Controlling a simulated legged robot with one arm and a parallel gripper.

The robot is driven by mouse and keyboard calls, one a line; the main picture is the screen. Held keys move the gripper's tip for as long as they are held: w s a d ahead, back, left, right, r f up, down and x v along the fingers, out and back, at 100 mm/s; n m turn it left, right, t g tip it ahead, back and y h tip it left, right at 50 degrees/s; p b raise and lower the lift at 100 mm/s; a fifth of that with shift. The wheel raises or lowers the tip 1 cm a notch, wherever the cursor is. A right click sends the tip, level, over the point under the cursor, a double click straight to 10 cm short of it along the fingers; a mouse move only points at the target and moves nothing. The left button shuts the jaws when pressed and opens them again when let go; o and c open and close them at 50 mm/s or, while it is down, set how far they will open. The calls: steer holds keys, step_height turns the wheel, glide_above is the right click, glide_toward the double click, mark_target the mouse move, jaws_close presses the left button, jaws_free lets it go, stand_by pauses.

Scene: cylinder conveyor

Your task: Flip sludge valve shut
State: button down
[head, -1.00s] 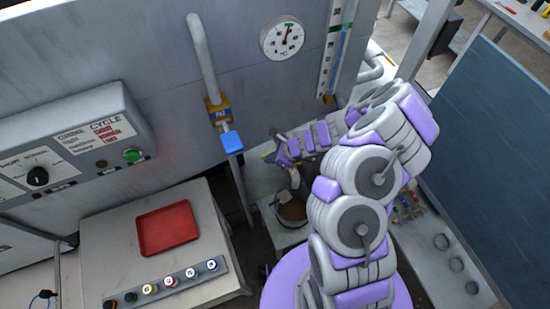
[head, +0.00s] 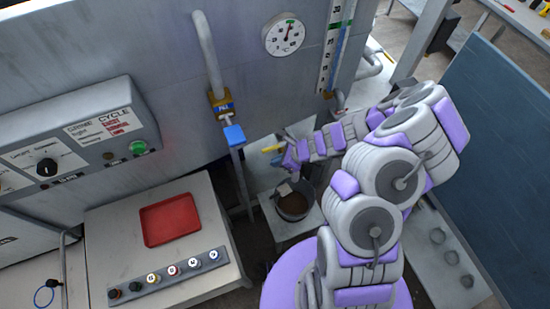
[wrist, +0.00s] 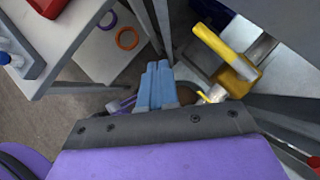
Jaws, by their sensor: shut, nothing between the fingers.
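A yellow lever (head: 272,149) shows low on the grey machine, just left of my wrist and above the bucket; I take it for the sludge valve. In the wrist view the yellow lever (wrist: 225,50) lies right of my fingers, slanting down to the right to a yellow fitting beside a grey pipe. My gripper (wrist: 157,66) is shut and empty, its blue fingers together and apart from the lever. In the head view my fingers are hard to make out. A bucket (head: 293,213) with brown contents stands below, partly hidden behind my fingers in the wrist view.
A blue-handled valve (head: 233,135) hangs on a vertical pipe left of the lever. A side table with a red tray (head: 169,221) and a button strip (head: 170,277) stands at left. A dark blue panel (head: 495,140) stands at right.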

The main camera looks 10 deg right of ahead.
steer(key=s+d+r, duration=0.1)
steer(key=s+r, duration=0.3)
steer(key=shift+d+r+p, duration=0.2)
steer(key=shift+r+p, duration=0.1)
steer(key=shift+r, duration=0.1)
steer(key=shift+w, duration=0.1)
steer(key=s+a+r+n+g+b, duration=0.2)
steer(key=s+a+r+n, duration=0.15)
steer(key=r+n, duration=0.35)
steer(key=s+a+r+n+g+b, duration=0.1)
steer(key=s+a+r+n+b, duration=0.1)
steer(key=s+r+n, duration=0.35)
steer(key=s+d+r+n+g+h+b, duration=0.1)
steer(key=s+d+r+n+h, duration=0.2)
steer(key=s, duration=0.5)
steer(key=s+d+r+n+h+b, duration=0.2)
steer(key=s+d+r+n+h, duration=0.2)
steer(key=s+d+n, duration=0.3)
steer(key=shift+s+d+r+g, duration=0.4)
steer(key=shift+s+d+r, duration=0.3)
steer(key=shift+s+d, duration=0.3)
